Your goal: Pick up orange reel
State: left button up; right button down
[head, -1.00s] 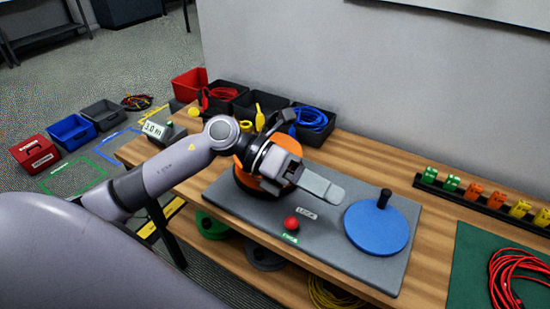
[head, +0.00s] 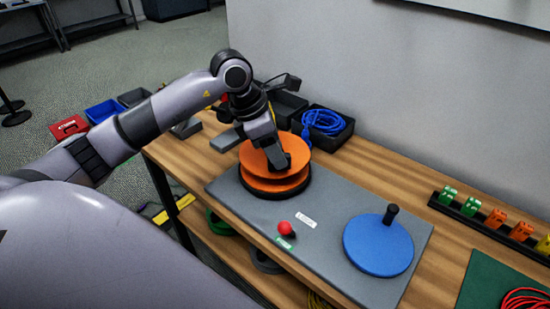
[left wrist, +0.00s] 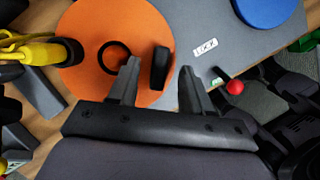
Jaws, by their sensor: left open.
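The orange reel (head: 275,180) sits on a dark base at the left part of the grey mat (head: 325,200). In the left wrist view the orange reel (left wrist: 90,65) shows from above, with a black ring and an upright black handle (left wrist: 160,66). My left gripper (head: 252,150) is over the reel with its fingers spread, hiding part of its top in the head view. In the left wrist view the open gripper (left wrist: 160,76) has the handle between its fingertips in the picture. Whether the fingers touch it I cannot tell. My right gripper is out of view.
A blue disc (head: 378,248) with a black handle lies right on the mat. A red ball (head: 284,228) is in front of the reel. Behind stands a dark bin (head: 340,133) with blue cable. A rack (head: 480,220) of coloured pieces is at right.

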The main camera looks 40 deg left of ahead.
pick_arm(q)
jog(key=shift+x, duration=1.4)
grip_shut()
jog(key=shift+r, duration=0.15)
